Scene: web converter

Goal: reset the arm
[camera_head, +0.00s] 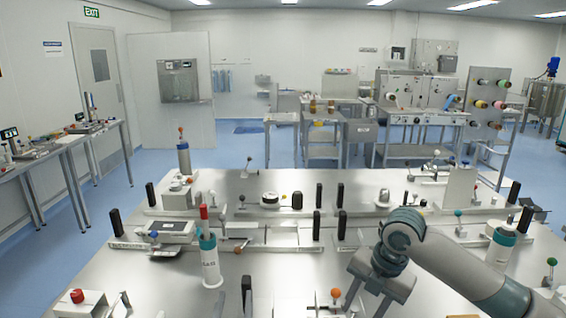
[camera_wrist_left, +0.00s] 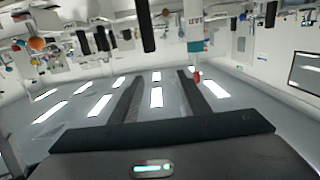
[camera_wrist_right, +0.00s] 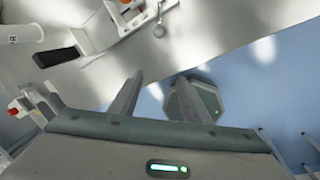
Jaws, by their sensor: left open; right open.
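One arm (camera_head: 450,265), grey with teal joints, comes in from the lower right of the head view; I take it as my right arm. Its right gripper (camera_head: 368,298) hangs downward over the near part of the table. In the right wrist view the right gripper (camera_wrist_right: 160,78) has its two fingers apart with nothing between them. My left gripper (camera_wrist_left: 162,73) shows in the left wrist view, fingers apart and empty. That view is upside down, with ceiling lights behind the fingers. I cannot make out the left gripper in the head view.
The steel table (camera_head: 270,265) holds fixtures with black posts (camera_head: 246,287), a red-capped white cylinder (camera_head: 209,262) and an orange ball knob (camera_head: 336,293) close to the right gripper. Blue floor (camera_wrist_right: 270,85) lies beyond the table edge, with a grey-green polygonal block (camera_wrist_right: 200,103) beside the right gripper's finger.

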